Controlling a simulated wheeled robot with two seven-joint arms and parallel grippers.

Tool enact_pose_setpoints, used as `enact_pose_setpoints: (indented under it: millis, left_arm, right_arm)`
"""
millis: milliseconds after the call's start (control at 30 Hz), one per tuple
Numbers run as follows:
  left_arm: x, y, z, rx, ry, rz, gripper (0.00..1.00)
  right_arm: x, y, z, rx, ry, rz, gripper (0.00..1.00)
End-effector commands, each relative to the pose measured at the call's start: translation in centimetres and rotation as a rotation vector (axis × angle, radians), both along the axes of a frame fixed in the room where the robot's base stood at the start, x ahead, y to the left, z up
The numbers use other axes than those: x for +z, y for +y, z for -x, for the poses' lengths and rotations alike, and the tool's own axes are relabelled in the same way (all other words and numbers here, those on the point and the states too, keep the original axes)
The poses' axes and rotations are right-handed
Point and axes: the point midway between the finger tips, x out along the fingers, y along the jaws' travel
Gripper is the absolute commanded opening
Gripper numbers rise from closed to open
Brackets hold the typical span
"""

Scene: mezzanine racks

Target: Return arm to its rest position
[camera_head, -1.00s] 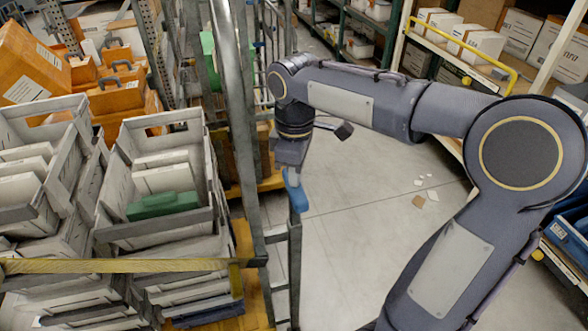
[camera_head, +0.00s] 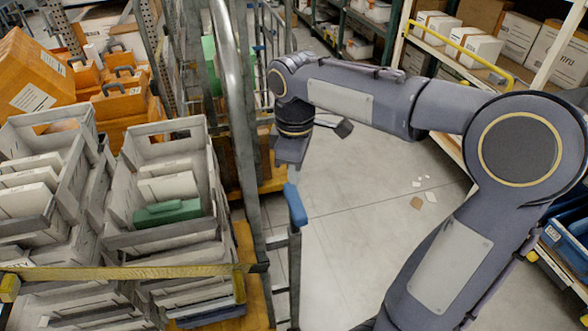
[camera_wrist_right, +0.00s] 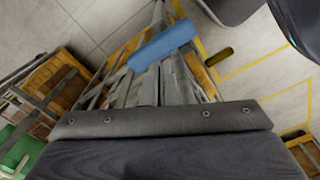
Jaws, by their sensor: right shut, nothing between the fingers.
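My right arm (camera_head: 365,98) reaches in from the right, bent at the elbow. Its gripper (camera_head: 290,163) points down, shut and empty, beside the metal frame of a cart. In the head view it appears just above a blue handle (camera_head: 295,205) on that frame, with a gap between them in the picture. In the right wrist view my dark gripper (camera_wrist_right: 160,122) fills the lower part, and the blue handle (camera_wrist_right: 163,45) shows beyond it. My left gripper is not in view.
The cart's metal post (camera_head: 240,110) stands close left of my gripper. Grey crates (camera_head: 160,240) are stacked behind a yellow strap (camera_head: 130,271). Orange cases (camera_head: 118,98) stand farther back. Racks with white boxes (camera_head: 475,45) line the right. The floor (camera_head: 350,215) between is clear except for scraps.

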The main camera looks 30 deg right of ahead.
Motion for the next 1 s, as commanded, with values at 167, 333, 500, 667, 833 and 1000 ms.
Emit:
enact_pose_setpoints:
  millis: [167, 333, 500, 667, 833, 1000]
  left_arm:
    - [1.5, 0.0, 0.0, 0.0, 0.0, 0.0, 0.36]
    - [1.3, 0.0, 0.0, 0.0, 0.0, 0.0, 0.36]
    - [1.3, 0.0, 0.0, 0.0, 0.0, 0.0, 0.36]
    - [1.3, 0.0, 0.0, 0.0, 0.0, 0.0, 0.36]
    - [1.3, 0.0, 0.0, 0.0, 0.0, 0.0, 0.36]
    - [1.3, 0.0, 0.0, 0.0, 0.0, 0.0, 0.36]
  right_arm:
    - [1.6, 0.0, 0.0, 0.0, 0.0, 0.0, 0.0]
    - [1.4, 0.0, 0.0, 0.0, 0.0, 0.0, 0.0]
    - [1.4, 0.0, 0.0, 0.0, 0.0, 0.0, 0.0]
    - [1.5, 0.0, 0.2, -0.008, -0.004, -0.003, 0.0]
    - [1.7, -0.1, 3.6, -0.145, -0.069, -0.064, 0.0]
    - [0.7, 0.8, 9.8, -0.443, -0.182, -0.222, 0.0]
